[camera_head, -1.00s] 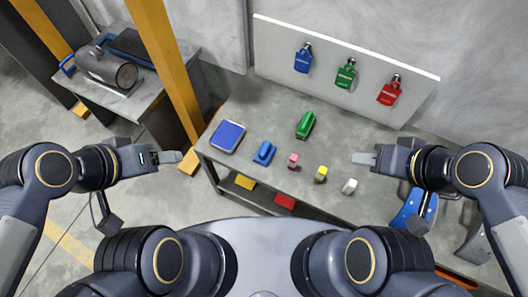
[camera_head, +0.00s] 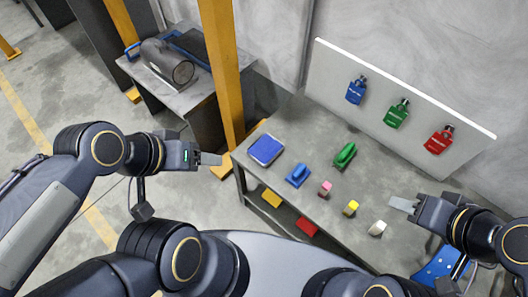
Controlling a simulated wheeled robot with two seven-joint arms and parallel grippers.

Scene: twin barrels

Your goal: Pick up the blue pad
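The blue pad (camera_head: 266,149) is a flat blue square with a pale rim, lying on the left end of the grey table (camera_head: 318,120). My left gripper (camera_head: 210,158) is to the left of the pad, past the table's left edge in the picture, and apart from it. My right gripper (camera_head: 402,204) is at the right, near a white block (camera_head: 377,228), far from the pad. Both grippers look empty. The angle does not show whether their fingers are apart. Nothing covers the pad.
On the table are a blue handled block (camera_head: 298,174), a green one (camera_head: 345,155), and small pink (camera_head: 325,188) and yellow (camera_head: 350,208) blocks. A yellow post (camera_head: 222,75) stands near the table's left corner.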

